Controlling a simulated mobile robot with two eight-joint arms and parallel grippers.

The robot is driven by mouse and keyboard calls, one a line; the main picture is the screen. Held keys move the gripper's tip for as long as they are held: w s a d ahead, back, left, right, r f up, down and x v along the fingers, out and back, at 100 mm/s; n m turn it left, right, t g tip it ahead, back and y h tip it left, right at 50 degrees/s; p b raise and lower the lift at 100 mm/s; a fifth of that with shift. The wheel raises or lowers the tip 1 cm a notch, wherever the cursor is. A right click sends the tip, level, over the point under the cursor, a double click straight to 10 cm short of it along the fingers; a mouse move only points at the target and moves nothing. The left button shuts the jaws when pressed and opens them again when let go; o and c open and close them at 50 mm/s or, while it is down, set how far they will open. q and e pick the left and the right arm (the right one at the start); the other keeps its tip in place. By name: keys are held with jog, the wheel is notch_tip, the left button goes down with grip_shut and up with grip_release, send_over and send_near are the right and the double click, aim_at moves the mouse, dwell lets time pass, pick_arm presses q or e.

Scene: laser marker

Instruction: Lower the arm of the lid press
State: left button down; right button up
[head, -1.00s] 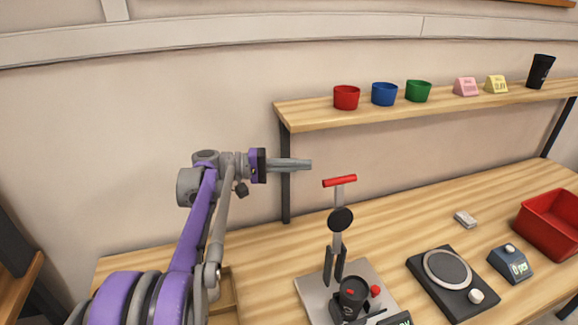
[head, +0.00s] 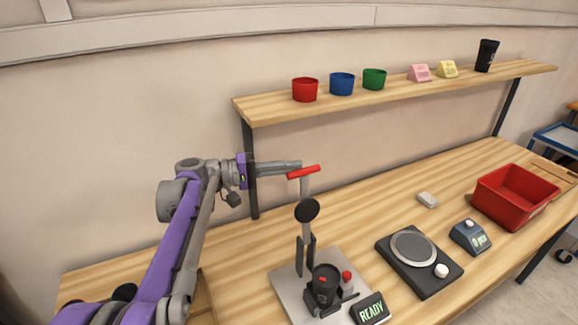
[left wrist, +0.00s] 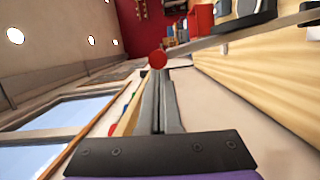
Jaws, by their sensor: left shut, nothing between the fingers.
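The lid press (head: 309,240) stands on the bench with its arm (head: 306,190) raised upright and a red handle (head: 303,172) across the top. A black cup (head: 325,284) sits in the press on its pale base plate (head: 286,290). My left gripper (head: 298,165) is shut and empty, with its fingertips right by the red handle in the head view; I cannot tell whether they touch. In the left wrist view the round red end of the handle (left wrist: 158,60) shows just beyond the shut fingers (left wrist: 160,105). My right gripper is not in view.
A display reading READY (head: 370,309) sits at the press's front right. To the right are a black scale (head: 432,281), a small display box (head: 470,237) and a red bin (head: 517,197). A shelf (head: 400,92) with cups runs behind the press.

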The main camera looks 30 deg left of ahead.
pick_arm(q)
jog(key=shift+s+d+r+m+p, duration=0.3)
jog(key=shift+s+d+m+p, duration=0.35)
jog(key=shift+d, duration=0.25)
jog(key=s+d+f+m+y+p, duration=0.35)
jog(key=s+d+m+p, duration=0.25)
jog(key=s+d+m, duration=0.5)
jog(key=s+d+f+m+b, duration=0.1)
jog(key=s+d+f+b, duration=0.1)
jog(key=d+f, duration=0.2)
jog(key=s+d+f+m+t+y+b, duration=0.1)
jog(key=d+f, duration=0.3)
jog(key=f, duration=0.7)
jog(key=shift+s+d+m+b, duration=0.25)
jog(key=shift+s+m+b, duration=0.25)
jog(key=shift+s, duration=0.2)
jog(key=shift+r, duration=0.1)
